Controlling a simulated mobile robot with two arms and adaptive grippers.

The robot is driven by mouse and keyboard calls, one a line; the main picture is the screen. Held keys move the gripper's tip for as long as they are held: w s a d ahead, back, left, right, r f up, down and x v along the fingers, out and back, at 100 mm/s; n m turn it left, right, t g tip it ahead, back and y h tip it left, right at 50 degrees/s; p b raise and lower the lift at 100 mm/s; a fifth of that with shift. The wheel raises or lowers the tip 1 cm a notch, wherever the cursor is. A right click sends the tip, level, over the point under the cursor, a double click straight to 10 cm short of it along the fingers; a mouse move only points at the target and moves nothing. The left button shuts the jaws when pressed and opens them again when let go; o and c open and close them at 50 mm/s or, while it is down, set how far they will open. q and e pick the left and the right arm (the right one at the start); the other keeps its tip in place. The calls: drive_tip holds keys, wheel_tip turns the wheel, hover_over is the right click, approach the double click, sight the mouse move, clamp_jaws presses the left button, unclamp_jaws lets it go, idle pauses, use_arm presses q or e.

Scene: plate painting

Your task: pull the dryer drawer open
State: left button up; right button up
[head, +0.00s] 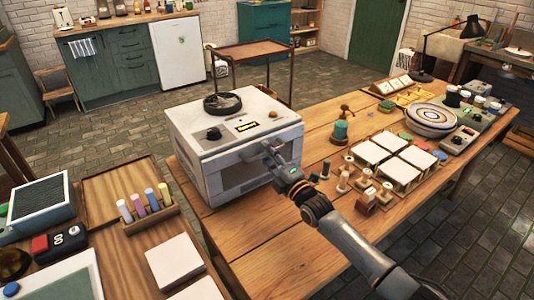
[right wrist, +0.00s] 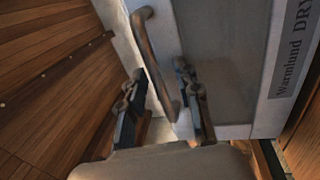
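The dryer (head: 205,135) is a white box on the wooden table, with a dark knob and a small lit display on its top. Its drawer front shows in the right wrist view as a grey panel (right wrist: 225,60) with a "Warmlund DRY" label. A curved metal handle (right wrist: 155,60) stands out from the panel. My right gripper (head: 270,153) is at the dryer's front. In the right wrist view my right gripper (right wrist: 162,95) is open, with the handle's lower part between its fingers; firm contact cannot be told. My left gripper is not in view.
Wooden stamps (head: 366,180) and white tiles (head: 410,155) stand on the table right of my right arm. A teal pot (head: 340,133) stands behind them. Left of the dryer, a separate table holds a tray (head: 115,185) and coloured sticks. Bare tabletop (head: 240,225) lies before the dryer.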

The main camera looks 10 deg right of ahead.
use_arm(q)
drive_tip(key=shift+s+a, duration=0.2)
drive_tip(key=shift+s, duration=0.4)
use_arm(e)
clamp_jaws()
